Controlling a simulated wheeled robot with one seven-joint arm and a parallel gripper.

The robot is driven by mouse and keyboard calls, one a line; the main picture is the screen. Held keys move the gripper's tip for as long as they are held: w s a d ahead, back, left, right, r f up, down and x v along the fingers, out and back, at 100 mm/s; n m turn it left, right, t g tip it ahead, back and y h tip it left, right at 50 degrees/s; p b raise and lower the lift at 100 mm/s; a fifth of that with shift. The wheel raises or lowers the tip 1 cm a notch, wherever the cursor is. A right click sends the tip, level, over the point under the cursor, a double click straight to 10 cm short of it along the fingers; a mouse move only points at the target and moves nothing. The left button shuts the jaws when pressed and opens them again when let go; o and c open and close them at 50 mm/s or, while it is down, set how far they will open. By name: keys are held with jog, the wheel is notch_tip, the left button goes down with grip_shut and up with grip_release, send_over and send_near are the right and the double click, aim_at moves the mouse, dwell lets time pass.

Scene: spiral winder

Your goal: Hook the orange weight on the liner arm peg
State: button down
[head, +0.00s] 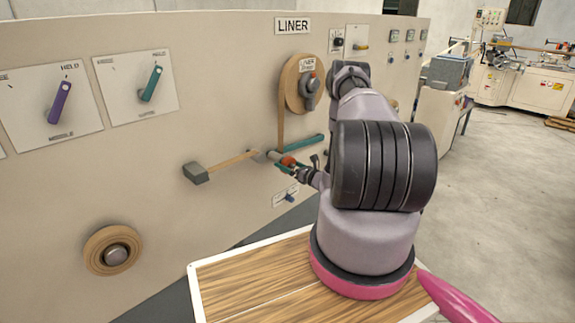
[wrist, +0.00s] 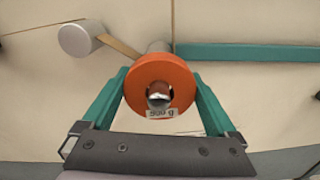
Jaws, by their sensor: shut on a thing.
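The orange weight (wrist: 135,84) is a thick ring, with an upside-down label that seems to read 500 g. In the wrist view it sits between the teal fingers of my gripper (wrist: 160,78), which is shut on it. A shiny silver round end (wrist: 160,98) shows inside its hole; how far this passes through I cannot tell. A grey cylinder shows just behind the ring's top edge. In the head view the weight (head: 288,161) is small, close to the panel, with my gripper (head: 284,164) around it. The teal liner arm bar (head: 305,143) runs up and right from there.
A tan strip runs from the LINER roll (head: 291,84) down to this spot. A grey block (head: 196,172) on a tan strip sticks out to the left. A small blue-handled switch (head: 289,197) is just below. A wooden-topped table (head: 245,285) stands in front.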

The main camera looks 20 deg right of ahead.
notch_tip(320, 180, down, 6)
jog(key=shift+f, duration=0.25)
grip_release()
dwell(1.0)
jog(key=shift+s+d, duration=0.1)
jog(key=v, duration=1.1)
jog(key=w+a+r+n+g+y, duration=0.2)
jog(key=a+r+n+g+y, duration=0.15)
jog(key=r, duration=0.55)
jog(key=w+a+r+n+g+y, duration=0.25)
jog(key=a+r+n, duration=0.2)
jog(key=r, duration=0.45)
jog(key=s+a+r+n+g+y, duration=0.1)
jog(key=s+a+r+n+g, duration=0.3)
jog(key=r, duration=0.5)
jog(key=s+a+r+n+g, duration=0.1)
jog(key=a+r+n+g, duration=0.2)
jog(key=a+r+n, duration=0.4)
jog(key=s+a+r+n+t+h, duration=0.3)
jog(key=s+r+n+h, duration=0.8)
jog(key=s+r, duration=1.1)
jog(key=s, duration=0.4)
jog(key=shift+r, duration=0.25)
